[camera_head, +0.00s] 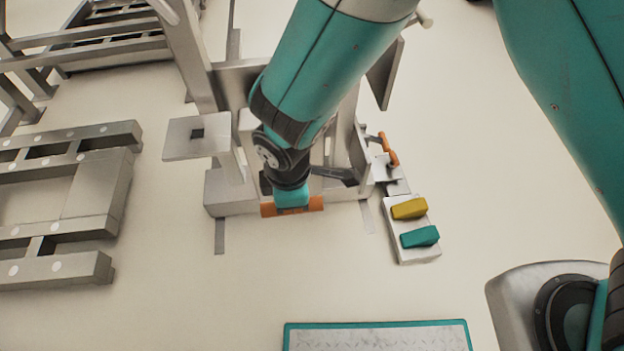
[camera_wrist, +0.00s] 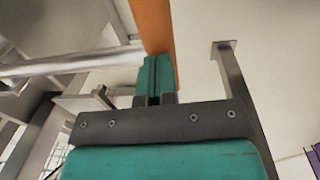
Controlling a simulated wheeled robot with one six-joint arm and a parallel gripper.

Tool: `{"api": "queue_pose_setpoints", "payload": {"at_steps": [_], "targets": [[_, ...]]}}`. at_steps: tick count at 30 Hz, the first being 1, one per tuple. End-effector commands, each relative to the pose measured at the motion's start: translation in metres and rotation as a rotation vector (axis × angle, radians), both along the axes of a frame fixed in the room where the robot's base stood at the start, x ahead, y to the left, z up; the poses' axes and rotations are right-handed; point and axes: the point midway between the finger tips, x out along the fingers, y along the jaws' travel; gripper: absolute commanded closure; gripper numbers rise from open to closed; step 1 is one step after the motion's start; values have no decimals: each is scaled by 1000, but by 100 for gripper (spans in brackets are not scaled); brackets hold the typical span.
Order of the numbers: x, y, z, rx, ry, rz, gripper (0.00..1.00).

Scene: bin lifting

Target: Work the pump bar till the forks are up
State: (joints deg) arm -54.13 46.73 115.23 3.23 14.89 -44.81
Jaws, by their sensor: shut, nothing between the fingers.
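The orange pump bar (camera_head: 316,204) lies crosswise low at the front of the grey metal lifter (camera_head: 228,198). My gripper (camera_head: 291,198) is at the bar, over its middle, and hides part of it. In the wrist view my gripper's teal fingers (camera_wrist: 153,80) are shut together with nothing between them. The orange bar (camera_wrist: 152,25) runs just beyond and beside the fingertips there; I cannot tell whether they touch it. My arm hides much of the lifter's middle. I cannot clearly pick out the forks or their height.
A box with a yellow pedal (camera_head: 409,209) and a teal pedal (camera_head: 420,237) stands right of the lifter. A small orange handle (camera_head: 387,149) is above it. A grey slatted frame (camera_head: 95,185) lies at left. A teal-edged plate (camera_head: 376,324) lies in front, with clear floor between.

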Motion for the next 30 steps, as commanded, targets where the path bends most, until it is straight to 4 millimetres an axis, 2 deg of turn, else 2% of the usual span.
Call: {"api": "queue_pose_setpoints", "payload": {"at_steps": [1,3,12,18,30], "targets": [[-4,0,-17,-7,4,5,100],[-6,1,-28,-8,6,9,100],[-8,3,-58,-4,8,11,100],[-9,4,-65,0,10,12,100],[-8,4,-65,1,8,10,100]]}}
